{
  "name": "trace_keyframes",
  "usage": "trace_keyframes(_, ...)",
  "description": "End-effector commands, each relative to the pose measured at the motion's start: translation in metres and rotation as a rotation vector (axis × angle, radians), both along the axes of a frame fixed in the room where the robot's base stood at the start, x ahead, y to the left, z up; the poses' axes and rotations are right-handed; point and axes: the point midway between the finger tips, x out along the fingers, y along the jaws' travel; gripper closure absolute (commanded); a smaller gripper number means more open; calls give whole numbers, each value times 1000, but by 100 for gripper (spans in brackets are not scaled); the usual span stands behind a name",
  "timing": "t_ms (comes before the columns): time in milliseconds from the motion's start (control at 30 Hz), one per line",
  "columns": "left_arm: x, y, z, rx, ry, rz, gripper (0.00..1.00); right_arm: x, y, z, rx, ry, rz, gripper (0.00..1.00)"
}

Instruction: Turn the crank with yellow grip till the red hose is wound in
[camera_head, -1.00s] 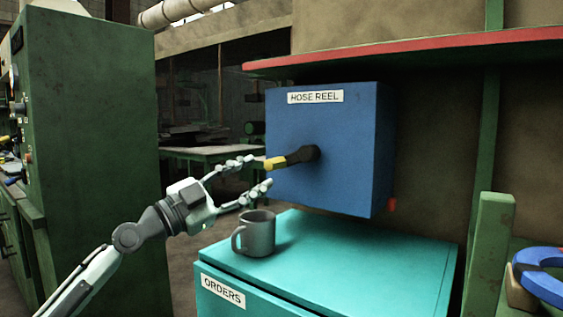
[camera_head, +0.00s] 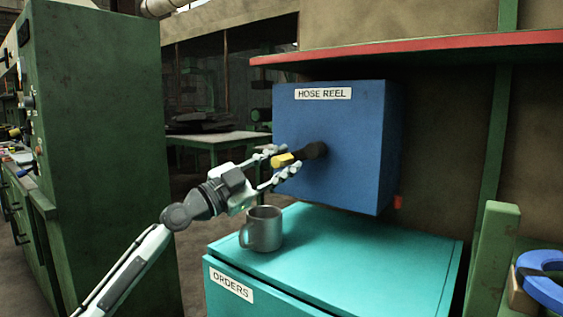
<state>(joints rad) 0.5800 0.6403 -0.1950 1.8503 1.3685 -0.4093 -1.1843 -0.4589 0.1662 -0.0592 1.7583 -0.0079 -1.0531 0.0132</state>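The blue hose reel box (camera_head: 335,125) hangs above a teal cabinet. Its black crank arm (camera_head: 315,151) sticks out of the front face and ends in a yellow grip (camera_head: 282,160) that points left. A small red piece (camera_head: 398,202), perhaps the hose end, shows low at the box's right side. My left gripper (camera_head: 289,160) is at the yellow grip, with one finger above it and one below. The fingers look open, with a gap around the grip; contact cannot be made out. My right gripper is not in view.
A grey metal mug (camera_head: 262,229) stands on the teal cabinet (camera_head: 350,255), just below my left gripper. A red-edged shelf (camera_head: 400,47) is above the box. A green machine cabinet (camera_head: 100,150) is at left. A blue ring-shaped thing (camera_head: 545,280) is at lower right.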

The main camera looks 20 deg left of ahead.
Motion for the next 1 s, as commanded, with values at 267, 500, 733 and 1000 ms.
trace_keyframes(267, 0, 2, 3, -4, -5, 5, 100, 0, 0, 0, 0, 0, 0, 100)
trace_keyframes(500, 1, 3, 4, -5, -7, 7, 100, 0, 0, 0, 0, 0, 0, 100)
trace_keyframes(733, 1, 4, 6, -4, -11, 8, 100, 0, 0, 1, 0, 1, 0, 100)
trace_keyframes(1000, 2, 5, 7, 0, -15, 9, 100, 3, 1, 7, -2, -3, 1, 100)
